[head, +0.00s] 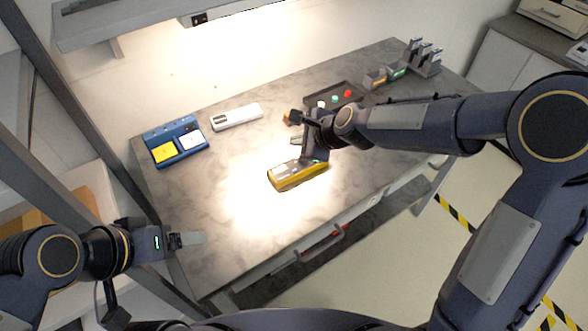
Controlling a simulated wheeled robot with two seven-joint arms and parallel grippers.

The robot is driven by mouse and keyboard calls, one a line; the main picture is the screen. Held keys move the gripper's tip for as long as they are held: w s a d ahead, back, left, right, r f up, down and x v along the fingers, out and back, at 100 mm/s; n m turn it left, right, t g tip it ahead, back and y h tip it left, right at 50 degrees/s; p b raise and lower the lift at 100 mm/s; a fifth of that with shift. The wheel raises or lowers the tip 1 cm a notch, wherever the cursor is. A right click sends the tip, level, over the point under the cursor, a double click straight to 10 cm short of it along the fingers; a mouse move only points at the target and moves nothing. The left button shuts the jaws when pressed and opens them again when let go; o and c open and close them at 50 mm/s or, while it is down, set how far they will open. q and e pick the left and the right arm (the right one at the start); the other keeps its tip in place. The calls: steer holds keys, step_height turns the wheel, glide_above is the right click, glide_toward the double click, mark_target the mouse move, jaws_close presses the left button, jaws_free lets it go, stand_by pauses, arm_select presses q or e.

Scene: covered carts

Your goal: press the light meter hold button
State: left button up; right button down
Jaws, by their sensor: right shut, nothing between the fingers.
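A yellow handheld meter with a grey face (288,178) lies on the grey marbled bench top in the middle of the head view. It looks like the light meter; its buttons are too small to make out. My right gripper (309,159) is shut and empty. It points down at the far right end of the meter, with its tips at or just above it; I cannot tell whether they touch. The gripper and wrist hide part of that end. My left gripper (192,239) is off the bench's left front edge, away from the meter; its finger opening is unclear.
A blue unit with yellow and white pads (178,140) and a white device with a dark window (236,117) lie at the back left. A dark tray with coloured knobs (335,98) and small bins (385,75) stand behind my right arm. The front bench top is clear.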

step_height(320, 180, down, 8)
steer(key=b, duration=0.7)
steer(key=shift+f, duration=0.25)
stand_by(1.4)
steer(key=shift+f+b, duration=0.4)
steer(key=shift+b, duration=0.1)
steer(key=shift+f+b, duration=0.3)
steer(key=shift+f, duration=0.1)
stand_by(0.4)
steer(key=shift+r, duration=0.1)
steer(key=shift+r+p, duration=0.75)
steer(key=shift+p, duration=0.05)
step_height(320, 180, up, 5)
steer(key=p, duration=0.5)
